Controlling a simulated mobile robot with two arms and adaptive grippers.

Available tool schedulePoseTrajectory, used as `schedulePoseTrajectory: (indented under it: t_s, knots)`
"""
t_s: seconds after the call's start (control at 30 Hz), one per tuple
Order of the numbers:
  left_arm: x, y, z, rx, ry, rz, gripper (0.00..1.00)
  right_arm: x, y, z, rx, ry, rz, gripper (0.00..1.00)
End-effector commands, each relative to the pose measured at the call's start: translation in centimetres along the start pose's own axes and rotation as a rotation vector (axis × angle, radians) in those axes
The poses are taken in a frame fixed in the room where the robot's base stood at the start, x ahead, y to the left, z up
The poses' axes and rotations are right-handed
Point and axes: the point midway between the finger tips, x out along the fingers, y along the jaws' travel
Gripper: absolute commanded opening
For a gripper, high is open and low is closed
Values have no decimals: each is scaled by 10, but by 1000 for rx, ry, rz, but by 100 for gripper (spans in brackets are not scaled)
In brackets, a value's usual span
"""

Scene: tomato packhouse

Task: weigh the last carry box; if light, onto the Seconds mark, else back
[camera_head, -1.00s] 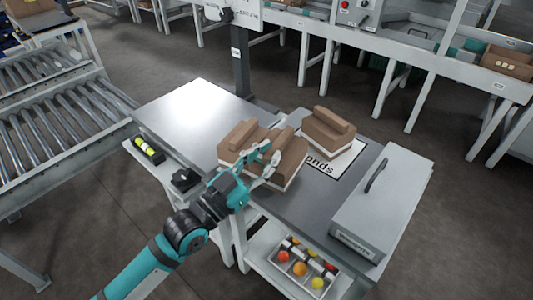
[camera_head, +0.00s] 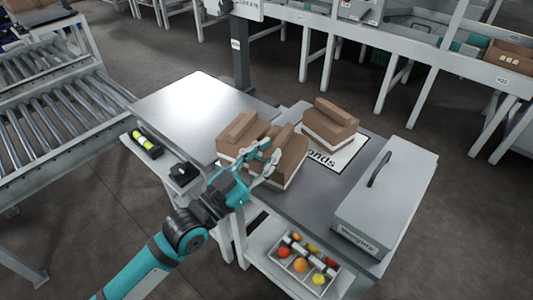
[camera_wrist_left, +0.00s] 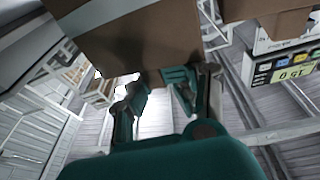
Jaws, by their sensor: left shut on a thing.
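My left gripper (camera_head: 264,162) is shut on a brown carry box (camera_head: 290,165) with a pale base, at the bench's front edge. In the left wrist view, the gripper's fingers (camera_wrist_left: 160,98) are against the lower edge of a brown box (camera_wrist_left: 140,42). A second carry box (camera_head: 241,135) is close beside it on the left; whether they touch is unclear. A third carry box (camera_head: 328,122) sits on the back part of the white Seconds mark (camera_head: 345,156), partly covering it. A display (camera_wrist_left: 290,72) shows upside down at right in the wrist view. My right gripper is out of view.
The bright metal top (camera_head: 190,105) at left is bare. A grey lidded case (camera_head: 385,200) stands at the bench's right end. A tray of colored balls (camera_head: 301,268) sits on the lower shelf. A roller conveyor (camera_head: 60,120) is at far left.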

Motion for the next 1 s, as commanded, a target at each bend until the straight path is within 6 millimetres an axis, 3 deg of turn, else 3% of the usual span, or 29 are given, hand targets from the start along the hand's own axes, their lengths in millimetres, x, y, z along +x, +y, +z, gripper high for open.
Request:
schedulePoseTrajectory:
  t_s: [0.6,0.63,0.9,1.0]
  knots:
    - [-2,1,9,1,4,0,0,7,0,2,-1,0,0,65]
    - [-2,1,8,1,4,0,18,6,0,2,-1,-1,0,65]
    - [-2,1,9,1,2,0,54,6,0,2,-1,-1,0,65]
    - [-2,1,9,0,1,0,56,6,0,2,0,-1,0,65]
